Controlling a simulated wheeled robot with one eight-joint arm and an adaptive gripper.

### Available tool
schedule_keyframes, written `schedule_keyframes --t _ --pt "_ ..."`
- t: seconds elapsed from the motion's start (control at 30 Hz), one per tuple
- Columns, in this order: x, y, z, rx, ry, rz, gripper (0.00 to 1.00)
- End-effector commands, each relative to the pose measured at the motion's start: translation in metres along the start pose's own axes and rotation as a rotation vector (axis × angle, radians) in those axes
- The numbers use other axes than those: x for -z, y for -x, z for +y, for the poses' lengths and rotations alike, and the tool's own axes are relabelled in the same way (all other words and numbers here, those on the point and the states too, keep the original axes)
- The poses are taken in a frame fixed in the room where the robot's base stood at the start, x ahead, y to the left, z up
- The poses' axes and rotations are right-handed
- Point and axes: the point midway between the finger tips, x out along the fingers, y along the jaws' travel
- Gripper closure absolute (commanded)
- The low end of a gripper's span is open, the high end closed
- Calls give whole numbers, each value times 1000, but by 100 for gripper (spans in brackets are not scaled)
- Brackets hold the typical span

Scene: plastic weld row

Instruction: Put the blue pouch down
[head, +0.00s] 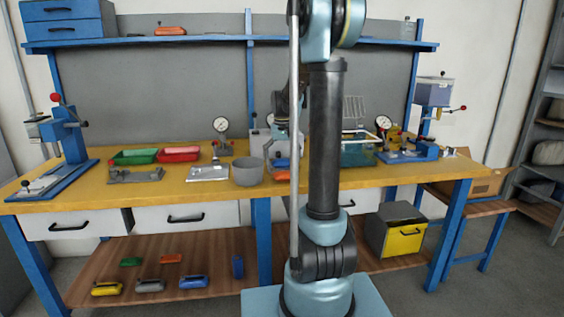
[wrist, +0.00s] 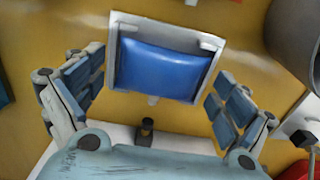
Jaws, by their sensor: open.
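The blue pouch (wrist: 165,68) lies in a shallow light-grey holder (wrist: 212,44) on the yellow bench top. My gripper (wrist: 153,78) is open, with one finger on either side of the pouch and visible gaps between them and it. In the head view the blue pouch (head: 283,163) is small and partly covered by my arm.
A grey round bin (head: 248,172) stands just left of the pouch. Green (head: 134,158) and red (head: 179,154) trays, a flat metal plate (head: 207,173) and a dial gauge (head: 221,125) are further left. A clear-sided teal bin (head: 357,154) stands right of my arm.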

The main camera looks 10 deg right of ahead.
Motion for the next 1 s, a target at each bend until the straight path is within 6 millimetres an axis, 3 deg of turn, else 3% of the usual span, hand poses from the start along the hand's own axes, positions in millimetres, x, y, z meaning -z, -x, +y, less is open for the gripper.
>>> schedule_keyframes --t 0.23,0.37,1.0 --pt "0 3 0 0 0 0 6" --pt "0 15 0 0 0 0 6" --pt "0 119 0 0 1 0 6"
